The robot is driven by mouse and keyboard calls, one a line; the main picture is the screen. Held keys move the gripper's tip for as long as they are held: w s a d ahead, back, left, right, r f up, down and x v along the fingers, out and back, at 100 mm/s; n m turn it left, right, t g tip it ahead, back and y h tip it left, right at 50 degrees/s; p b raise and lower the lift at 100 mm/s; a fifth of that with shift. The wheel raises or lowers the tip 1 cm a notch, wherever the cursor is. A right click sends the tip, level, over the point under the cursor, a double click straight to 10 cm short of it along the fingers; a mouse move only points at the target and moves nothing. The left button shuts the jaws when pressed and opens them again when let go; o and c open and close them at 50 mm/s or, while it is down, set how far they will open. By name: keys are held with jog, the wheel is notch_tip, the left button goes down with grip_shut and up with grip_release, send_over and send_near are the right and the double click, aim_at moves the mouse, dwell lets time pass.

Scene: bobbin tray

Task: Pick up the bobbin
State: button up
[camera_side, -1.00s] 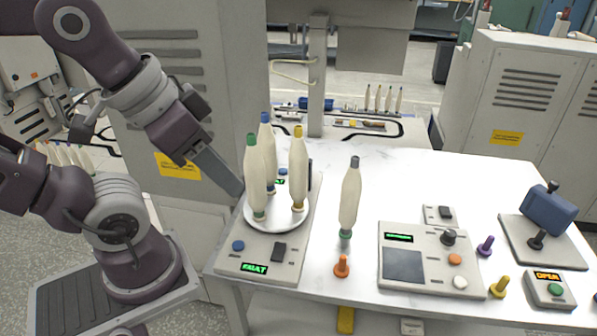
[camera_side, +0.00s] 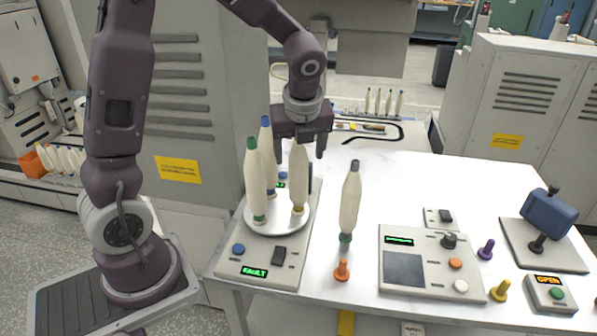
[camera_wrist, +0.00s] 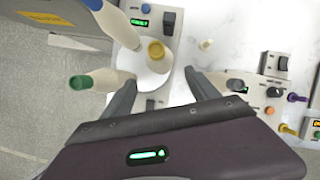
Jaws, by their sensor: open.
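Three cream bobbins stand upright on the white round plate (camera_side: 253,224): one with a green top (camera_side: 256,185), one with a blue top (camera_side: 267,150), and one with a yellow base (camera_side: 299,180). A fourth bobbin (camera_side: 350,200), with a grey top and green base, stands apart on the table. My gripper (camera_side: 300,151) points down over the yellow-based bobbin, whose top it hides in the side view. In the wrist view, this bobbin's yellow top (camera_wrist: 156,50) lies just ahead of the gap between my open fingers (camera_wrist: 160,77). The fingers hold nothing.
The plate sits on a grey unit (camera_side: 233,262) with a green display. An orange peg (camera_side: 342,270) stands in front of the grey-topped bobbin. A control panel (camera_side: 425,283) and a blue lever device (camera_side: 548,214) are at right. The table's back middle is clear.

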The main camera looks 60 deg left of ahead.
aim_at(299, 168)
jog(key=shift+m, duration=0.4)
jog(key=x, duration=0.8)
jog(key=shift+w+a+r, duration=0.1)
jog(key=shift+w+a, duration=0.15)
jog(key=shift+c, duration=0.4)
grip_shut()
